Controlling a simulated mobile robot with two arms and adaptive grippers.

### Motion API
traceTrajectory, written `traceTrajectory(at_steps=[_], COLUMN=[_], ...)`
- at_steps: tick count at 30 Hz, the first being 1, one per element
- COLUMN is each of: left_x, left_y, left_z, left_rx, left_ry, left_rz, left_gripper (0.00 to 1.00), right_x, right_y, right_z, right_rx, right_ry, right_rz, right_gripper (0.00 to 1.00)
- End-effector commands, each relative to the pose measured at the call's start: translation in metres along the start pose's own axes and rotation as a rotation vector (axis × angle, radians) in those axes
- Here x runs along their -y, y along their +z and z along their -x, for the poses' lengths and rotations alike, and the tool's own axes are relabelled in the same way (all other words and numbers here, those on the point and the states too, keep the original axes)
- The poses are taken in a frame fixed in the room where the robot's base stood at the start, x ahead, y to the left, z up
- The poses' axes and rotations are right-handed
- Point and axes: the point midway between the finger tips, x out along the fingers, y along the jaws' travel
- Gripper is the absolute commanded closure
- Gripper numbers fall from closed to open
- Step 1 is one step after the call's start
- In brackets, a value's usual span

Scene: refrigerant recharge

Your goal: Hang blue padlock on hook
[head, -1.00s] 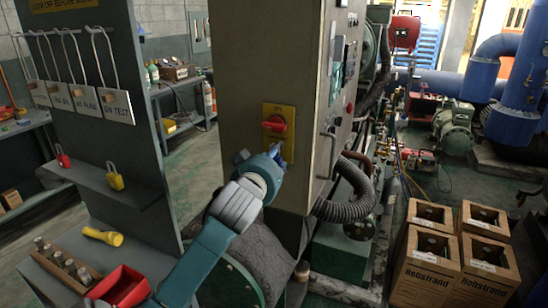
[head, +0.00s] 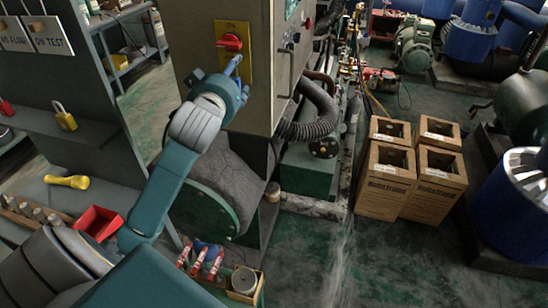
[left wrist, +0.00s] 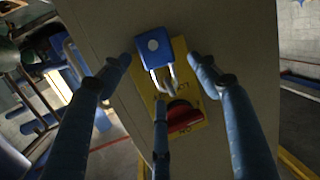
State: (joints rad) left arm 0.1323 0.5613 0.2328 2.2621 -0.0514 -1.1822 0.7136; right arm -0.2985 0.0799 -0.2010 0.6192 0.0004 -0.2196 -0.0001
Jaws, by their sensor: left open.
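The blue padlock (left wrist: 154,48) shows in the left wrist view, its shackle pointing toward the red switch handle (left wrist: 184,116) on a yellow plate (left wrist: 196,84). The shackle lies over the plate; whether it passes through anything is unclear. My left gripper (left wrist: 158,62) is open, with its fingers spread around the padlock and apart from its sides. In the head view my left gripper (head: 236,68) is at the lower part of the yellow plate (head: 247,40), below the red handle (head: 230,42). I cannot make out the padlock there. My right gripper is not in view.
A yellow padlock (head: 64,116) and a red padlock (head: 5,106) are at the grey shelf (head: 85,130) on the left. Below are a yellow flashlight (head: 66,182) and a red bin (head: 97,222). Cardboard boxes (head: 386,180) stand on the floor at right.

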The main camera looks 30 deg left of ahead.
Motion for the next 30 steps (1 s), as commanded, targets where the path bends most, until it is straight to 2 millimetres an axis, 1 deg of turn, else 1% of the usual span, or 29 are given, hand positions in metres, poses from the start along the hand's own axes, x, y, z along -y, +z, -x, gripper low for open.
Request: traceTrajectory(at_steps=[1,2,5,11,13,16,20,26,28,30], left_x=[-0.001,-0.001,0.002,0.010,0.012,0.015,0.015,0.019,0.015,0.008], left_y=[-0.008,-0.010,-0.006,-0.001,-0.003,-0.003,-0.003,-0.001,0.020,0.033], left_z=[0.001,0.004,0.019,0.058,0.069,0.084,0.089,0.104,0.103,0.103], left_rx=[-0.003,-0.002,0.002,0.002,0.006,0.006,0.006,0.007,0.005,0.003], left_ry=[0.000,0.000,0.001,0.000,-0.001,-0.002,-0.001,-0.003,-0.001,0.001], left_rz=[-0.002,-0.002,0.002,0.002,0.003,0.001,0.004,0.002,-0.004,-0.010], left_gripper=[0.38,0.38,0.38,0.38,0.38,0.38,0.38,0.38,0.38,0.38], right_x=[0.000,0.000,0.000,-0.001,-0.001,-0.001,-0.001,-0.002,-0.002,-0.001], right_y=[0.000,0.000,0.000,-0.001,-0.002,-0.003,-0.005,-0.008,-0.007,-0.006], right_z=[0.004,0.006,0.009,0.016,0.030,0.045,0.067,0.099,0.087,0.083], right_rx=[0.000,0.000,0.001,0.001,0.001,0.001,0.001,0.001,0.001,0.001], right_ry=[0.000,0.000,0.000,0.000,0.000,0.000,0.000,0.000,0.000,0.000], right_rz=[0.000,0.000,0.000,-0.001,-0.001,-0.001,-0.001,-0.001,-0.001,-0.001], right_gripper=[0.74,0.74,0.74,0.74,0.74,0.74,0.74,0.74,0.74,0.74])
